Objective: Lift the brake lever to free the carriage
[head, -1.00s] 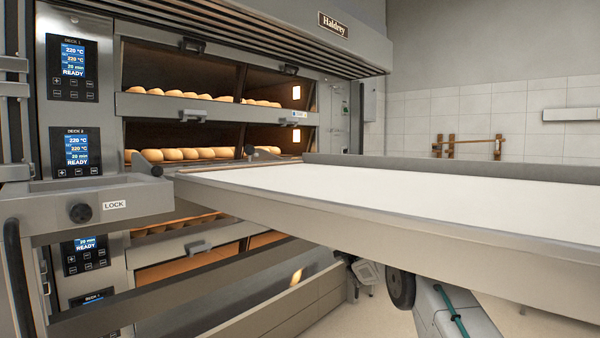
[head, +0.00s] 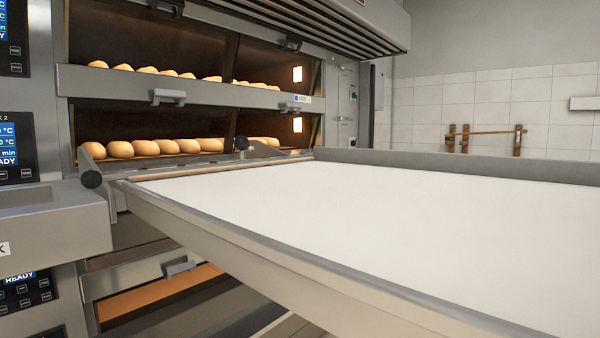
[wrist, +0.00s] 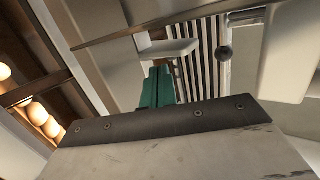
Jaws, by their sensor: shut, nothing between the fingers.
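I cannot tell for certain which part is the brake lever. A dark ball knob (head: 241,143) shows at the carriage's far left side. The gripper is not visible in the head view.
Deck ovens with bread loaves (head: 150,147) stand behind the carriage on the left. A grey console (head: 50,230) juts out at the left edge. The carriage's long side rail (head: 250,245) crosses the foreground. A tiled wall (head: 430,95) is at the back.

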